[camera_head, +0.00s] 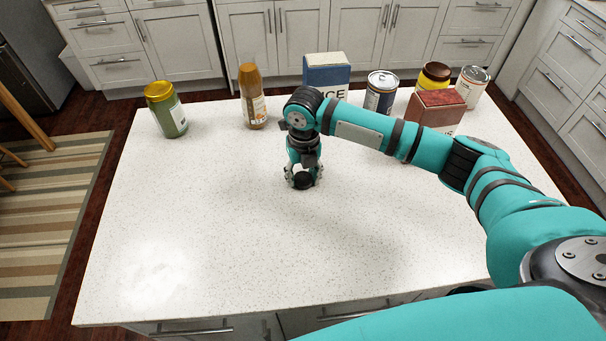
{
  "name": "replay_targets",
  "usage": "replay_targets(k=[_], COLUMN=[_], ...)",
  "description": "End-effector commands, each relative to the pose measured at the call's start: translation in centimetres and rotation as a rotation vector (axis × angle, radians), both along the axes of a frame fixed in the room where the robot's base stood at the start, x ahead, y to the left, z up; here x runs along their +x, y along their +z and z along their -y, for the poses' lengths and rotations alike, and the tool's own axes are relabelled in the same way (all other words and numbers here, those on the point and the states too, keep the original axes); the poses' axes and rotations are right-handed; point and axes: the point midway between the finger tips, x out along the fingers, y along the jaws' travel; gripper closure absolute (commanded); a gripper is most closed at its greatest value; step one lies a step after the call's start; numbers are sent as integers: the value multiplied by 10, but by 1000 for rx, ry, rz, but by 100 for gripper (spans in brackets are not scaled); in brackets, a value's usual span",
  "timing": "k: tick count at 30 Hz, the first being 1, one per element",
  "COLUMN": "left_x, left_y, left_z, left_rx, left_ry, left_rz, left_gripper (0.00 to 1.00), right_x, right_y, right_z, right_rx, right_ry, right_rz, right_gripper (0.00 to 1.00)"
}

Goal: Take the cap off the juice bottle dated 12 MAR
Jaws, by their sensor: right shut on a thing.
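A tall amber-brown bottle (252,104) with a pale label stands upright at the back of the white counter. Its label is too small to read, so I cannot tell whether it says 12 MAR, and I cannot make out its cap clearly. My right gripper (303,182) points down over the middle of the counter, in front of and right of the bottle, apart from it. It is shut on a small dark thing, mostly hidden by the fingers, whose kind I cannot tell. My left gripper is not in view.
A green jar (171,118) with a yellow lid stands at the back left. A blue-and-white box (325,72), a dark-labelled can (380,95), a red-topped box (436,108), a yellow-and-brown container (433,76) and another can (472,86) stand behind my right arm. The counter's front and left are clear.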

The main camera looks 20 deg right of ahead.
Motion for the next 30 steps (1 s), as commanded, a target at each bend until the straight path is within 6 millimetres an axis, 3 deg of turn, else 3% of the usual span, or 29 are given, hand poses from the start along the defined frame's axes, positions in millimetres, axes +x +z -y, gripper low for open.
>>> replay_targets(k=[1, 2, 7, 20, 25, 30], left_x=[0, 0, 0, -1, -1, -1], left_y=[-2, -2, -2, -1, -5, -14], left_z=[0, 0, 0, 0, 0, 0], left_rx=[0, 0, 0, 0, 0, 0], left_ry=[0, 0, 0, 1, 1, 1], left_rz=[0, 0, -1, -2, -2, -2], left_gripper=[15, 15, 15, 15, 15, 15], right_x=[-7, -7, -8, -8, -6, -4], right_y=[-12, -12, -13, -9, 13, 53], right_z=[-1, -1, -1, 0, -1, 0], right_rx=[-2, -2, -3, -5, -1, -2], right_ry=[2, 2, 2, 2, 2, 2], right_rz=[-20, -21, -23, -24, -17, -11], right_gripper=[96, 56, 34, 34, 34, 34])
